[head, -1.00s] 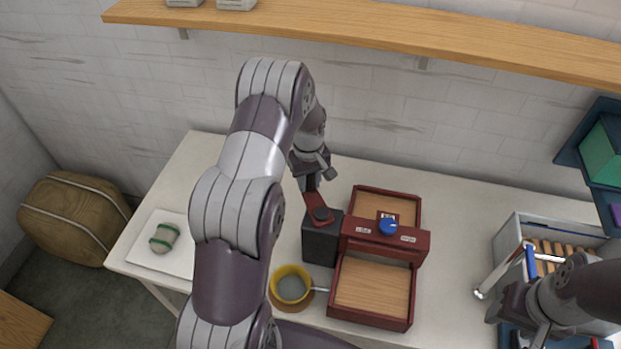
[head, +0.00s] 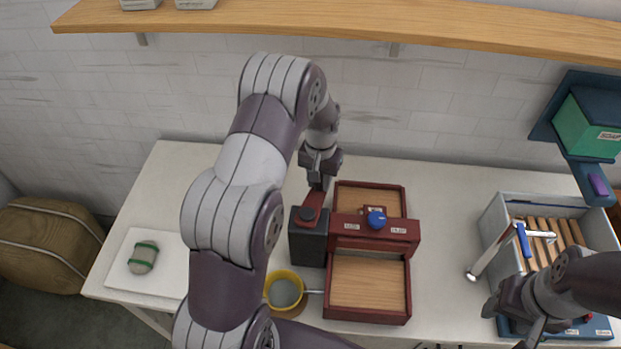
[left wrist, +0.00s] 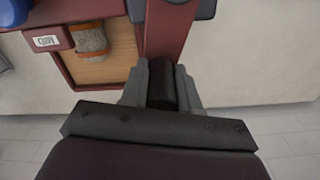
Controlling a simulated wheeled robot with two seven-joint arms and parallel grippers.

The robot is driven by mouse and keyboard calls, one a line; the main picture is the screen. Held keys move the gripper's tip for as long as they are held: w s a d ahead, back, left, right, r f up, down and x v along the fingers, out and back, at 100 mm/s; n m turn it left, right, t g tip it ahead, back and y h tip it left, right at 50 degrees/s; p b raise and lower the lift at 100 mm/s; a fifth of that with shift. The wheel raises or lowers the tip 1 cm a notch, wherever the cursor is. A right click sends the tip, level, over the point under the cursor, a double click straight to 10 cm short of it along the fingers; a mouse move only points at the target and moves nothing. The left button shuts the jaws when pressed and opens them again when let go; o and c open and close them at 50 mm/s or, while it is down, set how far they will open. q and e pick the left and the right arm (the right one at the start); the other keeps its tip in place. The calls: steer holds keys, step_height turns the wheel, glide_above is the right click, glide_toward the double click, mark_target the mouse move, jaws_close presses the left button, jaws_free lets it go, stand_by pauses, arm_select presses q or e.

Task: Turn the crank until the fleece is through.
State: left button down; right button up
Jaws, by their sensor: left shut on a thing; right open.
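The dark red machine (head: 375,234) stands on the table with a blue knob (head: 376,219) on its crossbar and wooden trays behind and in front. Its red crank (head: 314,204) sits on the dark box (head: 308,244) at its left and points to the back. My left gripper (head: 319,182) is shut on the crank's black handle, seen between the fingers in the left wrist view (left wrist: 161,85). A grey-brown woolly piece with orange edges (left wrist: 90,38), likely the fleece, lies on the tray beside the crossbar. My right gripper (head: 515,318) is open and empty at the lower right.
A yellow pot (head: 284,290) stands left of the front tray (head: 368,284). A green-banded skein (head: 143,257) lies on a white board at left. A grey crate (head: 492,222) and a blue-handled tool (head: 522,240) are at right. A shelf (head: 330,20) runs above.

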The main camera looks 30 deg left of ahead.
arm_select(q)
steer(key=shift+w+d+m, duration=0.1)
steer(key=shift+d+m, duration=0.6)
steer(key=shift+m, duration=0.3)
steer(key=s+d+m, duration=0.1)
steer(key=d+m, duration=0.1)
steer(key=m, duration=0.1)
steer(key=s+d+m, duration=0.1)
steer(key=d+m, duration=0.1)
steer(key=m, duration=0.1)
steer(key=s+d+m, duration=0.1)
steer(key=d+m, duration=0.1)
steer(key=m, duration=0.2)
steer(key=shift+s+d+r+b, duration=0.15)
steer(key=shift+d+b, duration=0.05)
steer(key=shift+b, duration=0.2)
steer(key=shift+s+d+m, duration=0.5)
steer(key=shift+s+m, duration=0.25)
steer(key=shift+m, duration=0.45)
steer(key=shift+s+d+m, duration=0.2)
steer(key=shift+s+m, duration=0.4)
steer(key=shift+m, duration=0.2)
steer(key=shift+s, duration=0.15)
arm_select(e)
steer(key=shift+s+d+f, duration=0.15)
steer(key=shift+s+f, duration=0.2)
steer(key=shift+f, duration=0.1)
arm_select(q)
steer(key=shift+s, duration=0.1)
